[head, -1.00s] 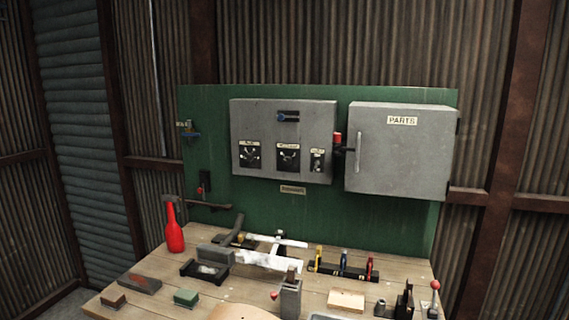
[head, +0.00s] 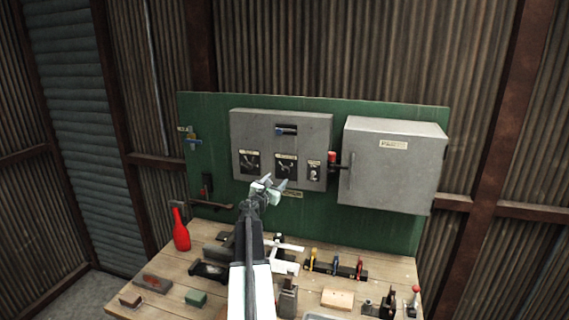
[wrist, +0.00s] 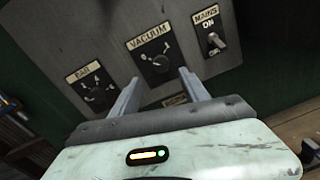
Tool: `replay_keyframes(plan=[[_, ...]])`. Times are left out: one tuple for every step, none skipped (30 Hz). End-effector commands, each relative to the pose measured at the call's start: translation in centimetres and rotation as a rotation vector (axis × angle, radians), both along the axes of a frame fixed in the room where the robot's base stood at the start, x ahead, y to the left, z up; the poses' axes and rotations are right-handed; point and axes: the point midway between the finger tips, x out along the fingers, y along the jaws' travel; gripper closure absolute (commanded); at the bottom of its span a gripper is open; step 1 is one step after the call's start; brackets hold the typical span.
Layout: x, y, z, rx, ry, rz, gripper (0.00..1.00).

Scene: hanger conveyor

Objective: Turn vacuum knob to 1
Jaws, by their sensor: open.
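The vacuum knob (wrist: 157,63) is a dark knob on a black dial plate under a VACUUM label, in the middle of the grey control panel (head: 308,125). In the head view the vacuum dial (head: 286,166) lies just beyond my gripper (head: 269,186). In the wrist view my gripper (wrist: 157,88) is open and empty. Its two fingers point at the panel, below and to either side of the vacuum dial, and appear apart from it.
A BAR dial (wrist: 93,85) is left of the vacuum dial, and a MAINS switch (wrist: 213,40) is right of it. A grey parts cabinet (head: 392,165) is at the right. The workbench below holds a red bottle (head: 180,230) and several tools.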

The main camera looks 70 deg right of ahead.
Motion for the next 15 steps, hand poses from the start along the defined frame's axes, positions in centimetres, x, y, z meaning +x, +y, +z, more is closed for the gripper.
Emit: replay_keyframes(plan=[[-0.4,-0.3,0.3,-0.005,0.018,0.001,0.47],[-0.5,-0.4,0.3,-0.007,0.024,0.002,0.47],[-0.5,-0.4,0.2,-0.007,0.026,0.002,0.47],[-0.5,-0.4,0.2,-0.007,0.025,0.002,0.47],[-0.4,-0.5,0.1,-0.007,0.024,0.002,0.47],[-0.4,-0.7,0.1,-0.006,0.024,0.001,0.47],[-0.4,-0.9,0.1,-0.006,0.023,0.001,0.47],[-0.4,-1.2,0.1,-0.006,0.022,0.001,0.47],[-0.4,-1.7,0.1,-0.006,0.022,0.0,0.47],[-0.4,-2.1,0.1,-0.006,0.022,0.0,0.47],[-0.3,-2.6,0.1,-0.006,0.021,0.0,0.47],[-0.3,-3.3,0.1,-0.006,0.021,-0.001,0.47],[-0.3,-3.9,0.1,-0.006,0.02,-0.001,0.47],[-0.3,-4.5,0.1,-0.006,0.02,-0.001,0.47],[-0.3,-5.3,0.1,-0.006,0.02,-0.001,0.47]])
